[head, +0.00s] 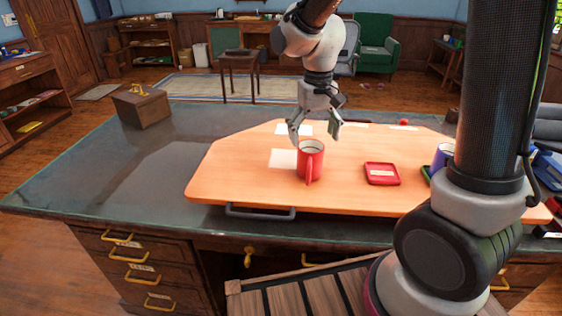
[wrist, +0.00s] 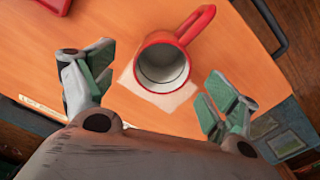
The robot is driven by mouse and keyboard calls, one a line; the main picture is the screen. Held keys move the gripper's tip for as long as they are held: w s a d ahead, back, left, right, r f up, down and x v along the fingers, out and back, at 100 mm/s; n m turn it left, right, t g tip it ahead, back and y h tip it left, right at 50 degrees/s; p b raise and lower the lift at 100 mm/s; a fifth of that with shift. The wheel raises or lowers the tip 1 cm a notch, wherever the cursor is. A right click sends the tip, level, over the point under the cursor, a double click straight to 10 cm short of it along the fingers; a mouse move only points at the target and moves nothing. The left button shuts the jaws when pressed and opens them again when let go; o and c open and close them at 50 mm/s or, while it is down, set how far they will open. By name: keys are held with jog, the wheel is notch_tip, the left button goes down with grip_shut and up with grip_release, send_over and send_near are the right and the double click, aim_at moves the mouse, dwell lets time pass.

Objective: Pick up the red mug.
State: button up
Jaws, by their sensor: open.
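The red mug (head: 311,163) stands upright on the orange wooden board on the desk, its handle turned toward the front in the head view. In the wrist view the mug (wrist: 165,66) shows from above, with a pale empty inside and its handle pointing to the upper right. A pale paper square (wrist: 128,84) lies partly under or beside it. My gripper (head: 316,137) is open and empty, above and just behind the mug. In the wrist view its green-padded fingers (wrist: 156,92) are spread wide, with the mug ahead of the gap between them. The fingers do not appear to touch it.
The orange board (head: 235,165) lies on the dark desk (head: 90,185). A red square tray (head: 382,173) sits right of the mug, and a blue-purple mug (head: 443,156) stands farther right, partly behind my arm. A brown box (head: 142,107) stands at the desk's far left. The board's left part is clear.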

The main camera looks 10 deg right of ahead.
aim_at(311, 157)
jog(key=f, duration=0.6)
jog(key=shift+s+a+f, duration=0.25)
jog(key=shift+s+f, duration=0.05)
jog(key=shift+f, duration=0.55)
jog(key=c, duration=1.3)
